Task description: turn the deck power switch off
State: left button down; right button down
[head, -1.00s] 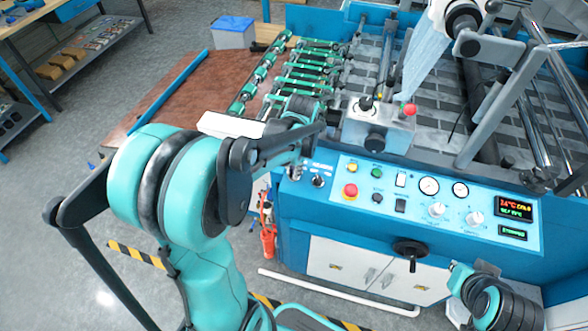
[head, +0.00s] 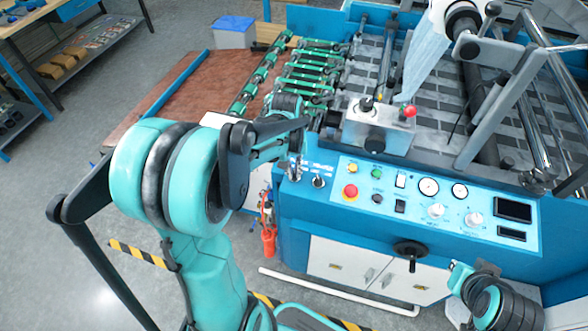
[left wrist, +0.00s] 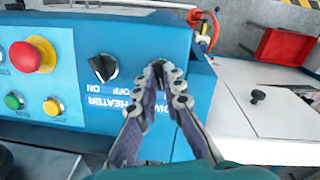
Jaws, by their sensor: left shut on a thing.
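The deck power switch is a small dark knob at the left end of the blue control panel (head: 465,217), mostly hidden by my left gripper. My left gripper (head: 295,172) is at that end of the panel, its fingers closed around the knob. In the left wrist view the fingertips (left wrist: 168,84) meet over the knob, above the partly covered "POWER" lettering. The black heater knob (left wrist: 103,68) is beside it, free of the fingers. The large display (head: 513,209) and the small display (head: 512,233) are dark. My right gripper does not show.
A red emergency button (head: 351,190), yellow and green buttons, gauges and white knobs share the panel. A grey box with a red knob (head: 410,111) stands behind it. A black handwheel (head: 410,250) juts out below. A red extinguisher (head: 268,242) is at the machine's left.

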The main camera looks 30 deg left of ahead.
pick_arm(q)
jog(key=shift+n, duration=1.1)
jog(key=c, duration=1.6)
grip_release()
jog(key=shift+c, duration=0.2)
notch_tip(320, 180, up, 12)
jog(key=a, duration=0.1)
jog(key=shift+s, duration=0.45)
jog(key=shift+f, duration=0.1)
